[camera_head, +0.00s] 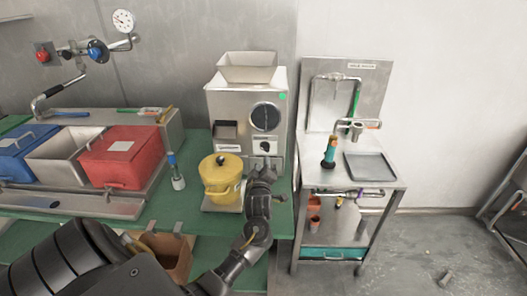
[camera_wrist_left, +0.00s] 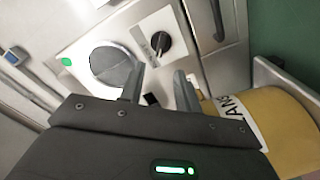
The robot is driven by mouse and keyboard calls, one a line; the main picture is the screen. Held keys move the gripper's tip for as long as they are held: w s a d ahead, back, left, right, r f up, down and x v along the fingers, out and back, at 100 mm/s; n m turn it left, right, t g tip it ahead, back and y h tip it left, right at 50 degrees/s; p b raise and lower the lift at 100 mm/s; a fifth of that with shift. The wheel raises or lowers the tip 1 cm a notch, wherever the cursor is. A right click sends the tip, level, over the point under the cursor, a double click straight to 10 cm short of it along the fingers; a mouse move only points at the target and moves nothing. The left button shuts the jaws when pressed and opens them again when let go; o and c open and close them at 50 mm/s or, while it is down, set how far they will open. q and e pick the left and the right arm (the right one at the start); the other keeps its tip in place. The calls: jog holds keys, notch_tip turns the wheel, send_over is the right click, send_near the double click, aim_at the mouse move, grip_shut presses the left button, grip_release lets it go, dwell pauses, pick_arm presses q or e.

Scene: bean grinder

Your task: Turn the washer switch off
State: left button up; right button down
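A steel machine (camera_head: 222,103) stands on the green bench in the head view. Its front has a large round dark disc (camera_head: 265,117) and, below it, a small black rotary switch (camera_head: 266,147) on a light plate. In the left wrist view the switch (camera_wrist_left: 160,42) lies just beyond the fingertips, beside the disc (camera_wrist_left: 112,66). My left gripper (camera_wrist_left: 159,72) is open and empty, with its two fingers spread in front of the machine and apart from the switch. In the head view the left gripper (camera_head: 262,172) is just below the switch. My right gripper is not in view.
A yellow pot (camera_head: 221,180) stands close to the left of my gripper; its labelled side (camera_wrist_left: 280,125) fills the lower right of the wrist view. A blue-capped bottle (camera_head: 176,172) and red bin (camera_head: 125,160) are farther left. A steel sink stand (camera_head: 335,178) is right.

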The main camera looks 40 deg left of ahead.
aim_at(264, 150)
pick_arm(q)
jog(key=p+x, duration=0.1)
jog(key=x, duration=0.8)
jog(key=shift+w+a+f, duration=0.1)
jog(key=shift+w+a, duration=0.1)
grip_shut()
